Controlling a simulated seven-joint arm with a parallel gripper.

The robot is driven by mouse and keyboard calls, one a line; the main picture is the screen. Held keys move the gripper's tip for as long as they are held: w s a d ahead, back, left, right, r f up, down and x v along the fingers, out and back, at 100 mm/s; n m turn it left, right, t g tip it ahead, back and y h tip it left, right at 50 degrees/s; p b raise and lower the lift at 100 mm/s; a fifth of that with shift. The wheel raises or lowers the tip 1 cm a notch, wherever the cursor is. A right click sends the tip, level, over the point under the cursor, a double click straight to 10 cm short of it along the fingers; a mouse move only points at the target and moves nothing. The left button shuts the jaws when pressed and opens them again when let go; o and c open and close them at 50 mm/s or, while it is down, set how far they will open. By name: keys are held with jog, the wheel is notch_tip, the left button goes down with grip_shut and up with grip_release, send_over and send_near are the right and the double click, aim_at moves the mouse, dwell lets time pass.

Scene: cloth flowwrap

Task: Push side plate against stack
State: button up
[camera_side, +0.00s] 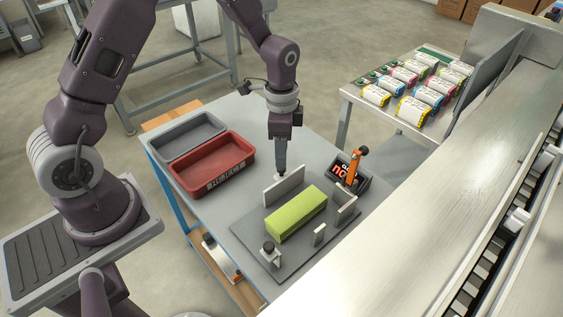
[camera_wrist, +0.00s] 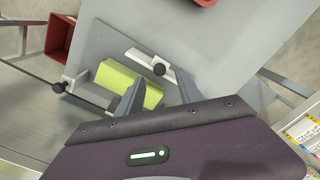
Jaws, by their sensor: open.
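A green folded cloth stack (camera_side: 297,214) lies on a dark base plate (camera_side: 262,225) on the table. It also shows in the wrist view (camera_wrist: 152,97). The pale side plate (camera_side: 284,188) stands upright along the stack's far-left side, with a strip of bare base between them. In the wrist view the side plate (camera_wrist: 139,57) has a dark round knob (camera_wrist: 159,69) at one end. My gripper (camera_side: 281,174) is low at the side plate. In the wrist view its open fingers (camera_wrist: 157,79) straddle the knob in the picture; I cannot tell whether they touch it.
Low upright plates stand at the stack's right (camera_side: 347,208) and front (camera_side: 319,235); another knob (camera_side: 269,248) is at the near-left end. A display with an orange lever (camera_side: 355,165) stands behind. A red bin (camera_side: 213,168) and grey bin (camera_side: 188,137) sit left.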

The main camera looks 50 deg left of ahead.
notch_tip(320, 180, down, 4)
jog(key=shift+f, duration=0.25)
grip_shut()
send_over(307, 201)
jog(key=shift+d, duration=0.1)
dwell(0.4)
grip_release()
jog(key=shift+r, duration=0.1)
notch_tip(307, 201, up, 7)
jog(key=shift+r, duration=0.1)
